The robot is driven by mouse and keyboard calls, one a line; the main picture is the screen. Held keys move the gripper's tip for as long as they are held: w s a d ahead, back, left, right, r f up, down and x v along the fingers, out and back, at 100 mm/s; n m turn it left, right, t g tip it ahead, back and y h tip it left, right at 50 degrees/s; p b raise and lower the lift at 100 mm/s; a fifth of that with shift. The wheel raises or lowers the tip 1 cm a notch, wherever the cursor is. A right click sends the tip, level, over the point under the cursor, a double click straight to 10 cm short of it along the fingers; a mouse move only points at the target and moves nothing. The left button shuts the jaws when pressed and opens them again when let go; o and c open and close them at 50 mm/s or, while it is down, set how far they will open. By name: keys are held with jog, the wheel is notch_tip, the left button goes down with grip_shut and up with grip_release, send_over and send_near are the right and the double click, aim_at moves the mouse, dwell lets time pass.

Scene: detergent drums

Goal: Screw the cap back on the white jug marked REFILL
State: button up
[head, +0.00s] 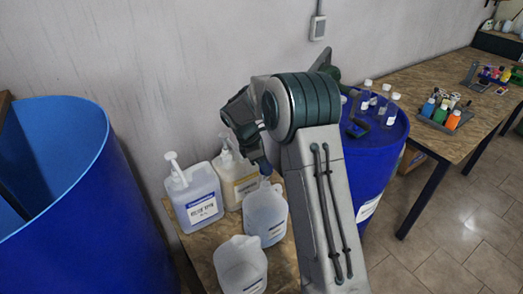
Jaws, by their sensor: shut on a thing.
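A translucent white jug (266,222) with a handle and a label stands on the wooden table, below my gripper. A second white jug (241,268) stands nearer, at the table's front. The label writing is too small to read, so I cannot tell which is marked REFILL. My gripper (264,167) points down over the mouth of the first jug. It is shut on a small dark blue piece, which looks like the cap. My arm partly hides the fingers and the jug's mouth, and I cannot tell whether the cap touches the neck.
Two pump-top jugs, one white (193,199) and one cream (234,178), stand close behind on the small table (205,245). A large open blue drum (80,210) is at the left. Another blue drum (377,160) with bottles stands behind my arm. A long workbench (440,90) is at the right.

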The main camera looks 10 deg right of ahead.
jog(key=shift+s+a+f+b, duration=0.15)
jog(key=shift+f+b, duration=0.25)
jog(key=shift+f, duration=0.05)
notch_tip(320, 180, down, 3)
jog(key=shift+r+b, duration=0.1)
jog(key=shift+b, duration=1.1)
jog(key=shift+f, duration=0.65)
jog(key=shift+f, duration=0.15)
jog(key=shift+f+b, duration=0.4)
jog(key=shift+f, duration=0.7)
dwell(1.5)
jog(key=m+g+p, duration=0.1)
jog(key=m, duration=0.1)
jog(key=shift+r+m, duration=0.1)
jog(key=shift+m, duration=0.2)
jog(key=m+g, duration=0.1)
jog(key=m, duration=0.2)
jog(key=shift+y+p, duration=0.35)
jog(key=shift+y, duration=0.05)
